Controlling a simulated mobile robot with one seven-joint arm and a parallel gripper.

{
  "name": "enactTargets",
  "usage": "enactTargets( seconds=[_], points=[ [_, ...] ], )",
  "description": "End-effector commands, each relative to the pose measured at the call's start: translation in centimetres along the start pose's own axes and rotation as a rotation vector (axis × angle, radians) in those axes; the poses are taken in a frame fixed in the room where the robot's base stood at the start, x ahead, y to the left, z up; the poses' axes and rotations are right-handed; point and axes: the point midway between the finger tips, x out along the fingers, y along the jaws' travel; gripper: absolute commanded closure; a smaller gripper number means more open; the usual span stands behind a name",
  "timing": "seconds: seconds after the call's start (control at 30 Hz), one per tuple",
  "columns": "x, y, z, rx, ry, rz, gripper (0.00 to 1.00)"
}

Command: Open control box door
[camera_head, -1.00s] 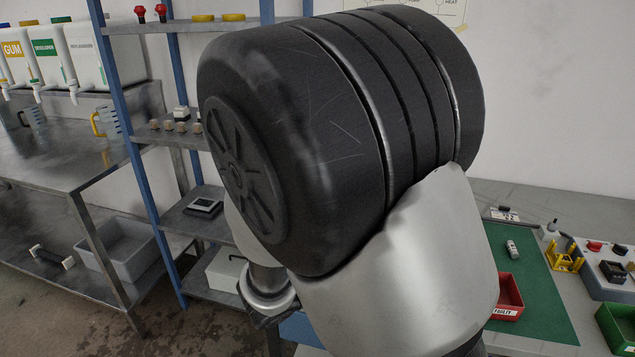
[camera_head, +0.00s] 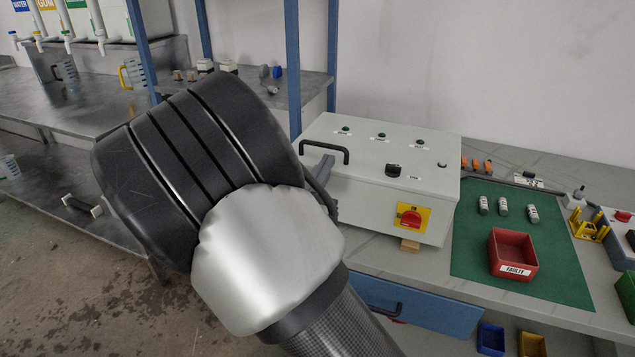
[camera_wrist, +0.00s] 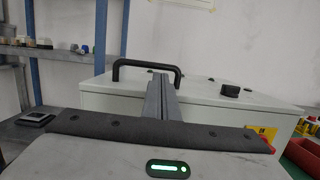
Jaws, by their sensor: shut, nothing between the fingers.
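The control box (camera_head: 375,205) is a pale grey case on the bench. Its top panel bears a black bar handle (camera_head: 335,147) at the left, several small buttons and a black knob, and looks closed. A red rotary switch on a yellow plate (camera_head: 411,217) is on its front. My gripper (camera_head: 324,166) is shut and empty beside the box's left end, close to the handle. In the wrist view, my gripper's fingers (camera_wrist: 160,78) are together and overlap the right part of the handle (camera_wrist: 120,70). I cannot tell whether they touch it.
A red bin marked FAULTY (camera_head: 514,255) and three small cylinders stand on a green mat (camera_head: 470,245) right of the box. A blue-posted shelf (camera_head: 293,60) stands behind my arm. A blue drawer (camera_head: 430,308) is below the bench top.

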Motion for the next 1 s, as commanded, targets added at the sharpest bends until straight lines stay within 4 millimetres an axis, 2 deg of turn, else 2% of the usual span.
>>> enactTargets(
  seconds=[0.13,0.53,0.77,1.0],
  points=[
    [0.9,0.0,0.0,-0.001,0.000,0.000,1.00],
    [1.0,0.0,0.2,-0.001,0.003,-0.001,1.00],
    [1.5,-0.1,1.8,0.000,0.040,-0.002,1.00],
    [1.8,-0.1,2.4,0.001,0.067,-0.002,1.00]
  ],
)
